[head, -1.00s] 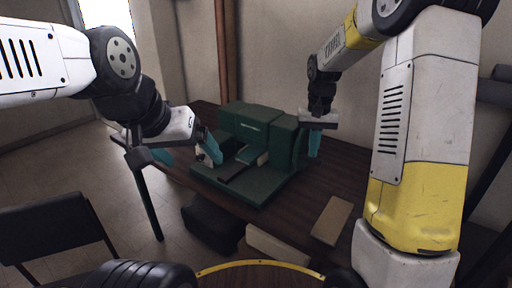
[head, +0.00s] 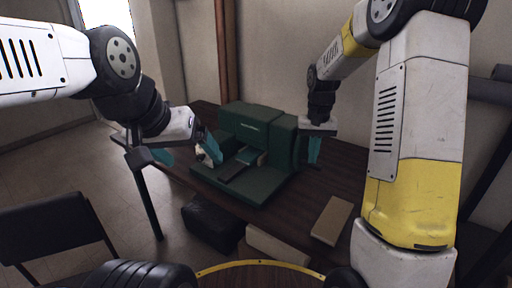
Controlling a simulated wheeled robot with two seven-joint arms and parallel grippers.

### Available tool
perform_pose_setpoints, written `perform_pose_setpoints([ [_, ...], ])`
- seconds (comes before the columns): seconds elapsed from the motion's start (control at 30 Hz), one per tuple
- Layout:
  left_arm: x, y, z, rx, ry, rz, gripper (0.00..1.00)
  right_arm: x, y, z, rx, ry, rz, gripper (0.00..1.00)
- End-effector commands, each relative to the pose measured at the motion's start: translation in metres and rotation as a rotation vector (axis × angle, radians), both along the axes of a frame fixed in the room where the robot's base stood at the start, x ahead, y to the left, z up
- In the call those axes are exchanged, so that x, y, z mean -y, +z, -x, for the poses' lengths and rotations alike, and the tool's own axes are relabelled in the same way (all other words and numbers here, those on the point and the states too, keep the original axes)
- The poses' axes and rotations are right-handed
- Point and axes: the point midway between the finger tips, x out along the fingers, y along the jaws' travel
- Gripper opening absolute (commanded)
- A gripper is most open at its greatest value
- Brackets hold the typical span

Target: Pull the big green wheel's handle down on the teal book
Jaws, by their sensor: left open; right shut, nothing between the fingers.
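A dark green machine (head: 252,124) with a flat green base (head: 255,190) stands on the dark wooden table. A teal book (head: 249,156) lies on the base against the machine's front, next to a dark flat bar (head: 232,171). My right gripper (head: 314,152) is shut and empty, pointing down beside the machine's right side. The big green wheel and its handle are not clearly made out; that side is dark and partly behind my gripper. I cannot tell whether the fingers touch it. My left gripper (head: 210,147) is open at the machine's left, near a small whitish part (head: 204,157).
A tan block (head: 332,220) lies on the table at the right front. A black block (head: 212,222) and a cream block (head: 276,245) are at the front edge. A dark chair (head: 60,225) stands at the left. Bare table shows right of the machine.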

Motion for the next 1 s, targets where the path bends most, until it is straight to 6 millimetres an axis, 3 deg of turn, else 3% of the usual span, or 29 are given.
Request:
perform_pose_setpoints([
  [1.0, 0.000, 0.000, 0.000, 0.000, 0.000, 0.000, 0.89, 0.003, -0.012, -0.004, -0.001, -0.001, 0.002, 0.00],
])
